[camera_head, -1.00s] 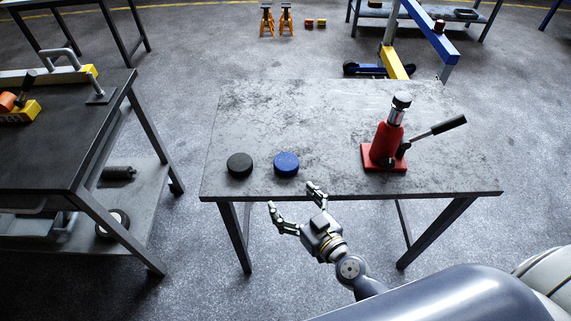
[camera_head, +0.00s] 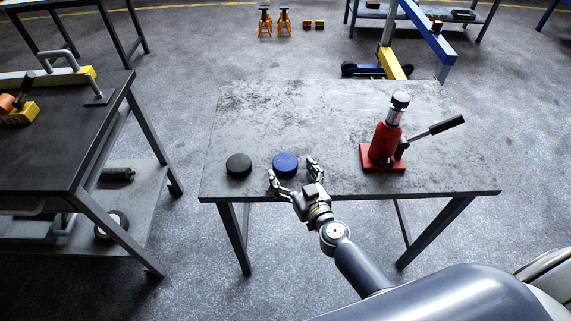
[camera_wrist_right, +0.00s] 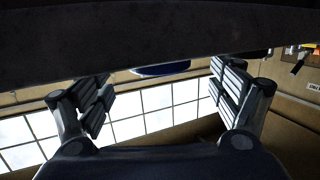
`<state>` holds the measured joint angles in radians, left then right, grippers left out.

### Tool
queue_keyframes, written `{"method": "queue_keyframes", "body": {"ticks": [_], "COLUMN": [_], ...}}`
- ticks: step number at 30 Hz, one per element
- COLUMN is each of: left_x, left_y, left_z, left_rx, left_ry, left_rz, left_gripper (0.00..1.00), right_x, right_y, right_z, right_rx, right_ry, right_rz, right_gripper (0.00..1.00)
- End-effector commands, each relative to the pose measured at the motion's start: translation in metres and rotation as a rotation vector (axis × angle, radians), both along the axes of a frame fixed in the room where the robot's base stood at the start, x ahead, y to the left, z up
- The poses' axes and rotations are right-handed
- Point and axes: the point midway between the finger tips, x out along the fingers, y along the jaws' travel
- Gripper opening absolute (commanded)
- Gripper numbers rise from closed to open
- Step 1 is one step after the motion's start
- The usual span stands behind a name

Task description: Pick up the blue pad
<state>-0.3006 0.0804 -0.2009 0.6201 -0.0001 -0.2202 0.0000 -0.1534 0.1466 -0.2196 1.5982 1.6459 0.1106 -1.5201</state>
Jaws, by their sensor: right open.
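The blue pad (camera_head: 286,163) is a round disc lying on the grey worktable near its front edge. A black pad (camera_head: 239,165) of like size lies just to its left. My right gripper (camera_head: 292,172) is open at the table's front edge, with its fingers on either side of the blue pad's near part; I cannot tell whether they touch it. In the right wrist view the open fingers (camera_wrist_right: 161,92) frame a sliver of the blue pad (camera_wrist_right: 160,69), mostly hidden by a dark band across the top. My left gripper is not in view.
A red bottle jack (camera_head: 385,146) with a black handle stands on the worktable (camera_head: 300,110) at the right. The table's middle and back are clear. A dark workbench (camera_head: 60,140) with tools stands to the left. Orange jack stands (camera_head: 274,20) are on the floor behind.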

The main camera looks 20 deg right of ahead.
Motion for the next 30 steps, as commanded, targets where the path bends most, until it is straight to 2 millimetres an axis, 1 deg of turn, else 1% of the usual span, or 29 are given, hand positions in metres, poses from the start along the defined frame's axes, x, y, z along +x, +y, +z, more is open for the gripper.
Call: {"method": "queue_keyframes", "body": {"ticks": [1, 5, 13, 14, 15, 17, 18, 20, 21, 30], "left_x": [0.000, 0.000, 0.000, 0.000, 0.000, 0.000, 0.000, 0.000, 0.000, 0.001], "left_y": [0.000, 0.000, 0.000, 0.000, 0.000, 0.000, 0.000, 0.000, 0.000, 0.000], "left_z": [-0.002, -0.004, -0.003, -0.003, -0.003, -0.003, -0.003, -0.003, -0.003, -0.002], "left_rx": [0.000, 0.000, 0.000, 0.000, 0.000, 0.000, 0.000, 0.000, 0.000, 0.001], "left_ry": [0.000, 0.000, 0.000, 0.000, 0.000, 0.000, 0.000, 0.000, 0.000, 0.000], "left_rz": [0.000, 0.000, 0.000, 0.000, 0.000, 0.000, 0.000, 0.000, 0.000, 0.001], "left_gripper": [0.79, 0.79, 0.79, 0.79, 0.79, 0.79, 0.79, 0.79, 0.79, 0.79], "right_x": [0.009, 0.021, 0.024, 0.024, 0.024, 0.024, 0.024, 0.024, 0.024, 0.024], "right_y": [0.001, 0.002, 0.003, 0.003, 0.003, 0.002, 0.002, 0.003, 0.003, 0.003], "right_z": [-0.001, -0.004, -0.003, -0.003, -0.003, -0.003, -0.003, -0.004, -0.004, -0.002], "right_rx": [0.003, 0.000, 0.000, 0.000, 0.000, 0.000, 0.000, 0.000, 0.000, 0.000], "right_ry": [-0.002, 0.000, 0.000, 0.000, 0.000, 0.000, 0.000, 0.000, 0.000, 0.000], "right_rz": [0.000, 0.001, 0.001, 0.001, 0.001, 0.001, 0.001, 0.001, 0.001, 0.001], "right_gripper": [0.86, 0.86, 0.86, 0.79, 0.70, 0.56, 0.47, 0.34, 0.32, 0.32]}}
